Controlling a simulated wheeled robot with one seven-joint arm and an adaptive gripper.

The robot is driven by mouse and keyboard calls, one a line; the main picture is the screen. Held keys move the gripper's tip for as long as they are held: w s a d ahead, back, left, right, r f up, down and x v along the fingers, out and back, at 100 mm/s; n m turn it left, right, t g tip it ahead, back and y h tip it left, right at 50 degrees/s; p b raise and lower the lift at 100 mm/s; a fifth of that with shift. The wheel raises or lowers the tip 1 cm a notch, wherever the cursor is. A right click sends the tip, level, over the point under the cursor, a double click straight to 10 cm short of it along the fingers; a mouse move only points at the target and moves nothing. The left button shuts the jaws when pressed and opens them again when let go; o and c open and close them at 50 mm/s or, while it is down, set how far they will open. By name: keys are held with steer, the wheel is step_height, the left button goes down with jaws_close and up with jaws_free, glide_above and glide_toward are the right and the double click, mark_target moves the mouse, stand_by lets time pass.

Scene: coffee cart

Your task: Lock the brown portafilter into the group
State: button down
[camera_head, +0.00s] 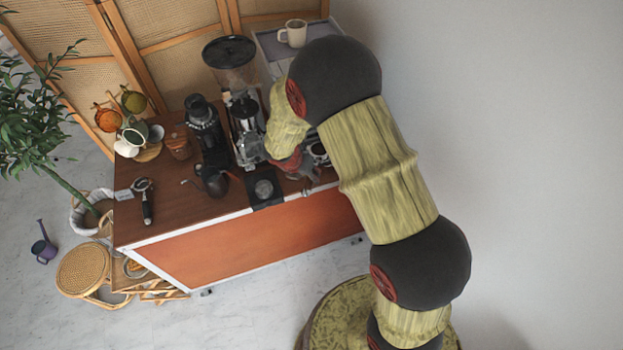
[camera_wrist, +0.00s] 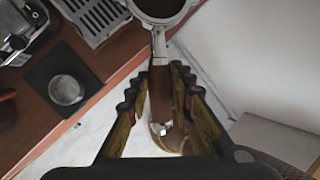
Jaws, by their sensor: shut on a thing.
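The brown portafilter (camera_wrist: 163,100) is in my gripper (camera_wrist: 165,78), whose two fingers close on its brown handle from both sides in the wrist view. Its metal ring and dark basket (camera_wrist: 160,9) point away from my gripper and are cut by the top edge. In the head view my gripper (camera_head: 309,182) is at the cart's right end, partly behind my arm, with a round metal rim (camera_head: 318,150) beside it. The espresso machine (camera_head: 268,42) is mostly hidden by my arm. The group is not visible, so its contact with the portafilter cannot be told.
A drip tray (camera_wrist: 103,17) lies left of the portafilter. A tamper (camera_head: 264,188) stands on a black mat left of my gripper. The grinder (camera_head: 246,130), a black kettle (camera_head: 214,182) and a black-handled portafilter (camera_head: 146,202) are further left. A mug (camera_head: 293,33) stands on the machine.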

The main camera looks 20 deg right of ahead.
steer(key=shift+w+d+r, duration=0.1)
steer(key=shift+w+d, duration=0.05)
steer(key=shift+w+d+p, duration=0.4)
steer(key=shift+w+d, duration=0.7)
steer(key=shift+w, duration=0.5)
steer(key=shift+w+d+p, duration=0.45)
steer(key=shift+w+d, duration=0.7)
steer(key=shift+w, duration=0.5)
steer(key=shift+w+d+p, duration=0.4)
steer(key=shift+w+d, duration=0.7)
steer(key=shift+w, duration=0.5)
steer(key=shift+w+d, duration=0.2)
steer(key=shift+w, duration=0.1)
steer(key=shift+r+p, duration=1.3)
steer(key=shift+p, duration=0.1)
steer(key=shift+d+n, duration=0.1)
steer(key=shift+n, duration=0.2)
steer(key=shift+s+d+n+t, duration=0.3)
steer(key=shift+s+d+n, duration=0.1)
steer(key=shift+n, duration=0.2)
steer(key=shift+s+d+f+n+y, duration=0.1)
steer(key=shift+s+d+n+y, duration=0.2)
steer(key=shift+d+n, duration=0.25)
steer(key=shift+a, duration=0.1)
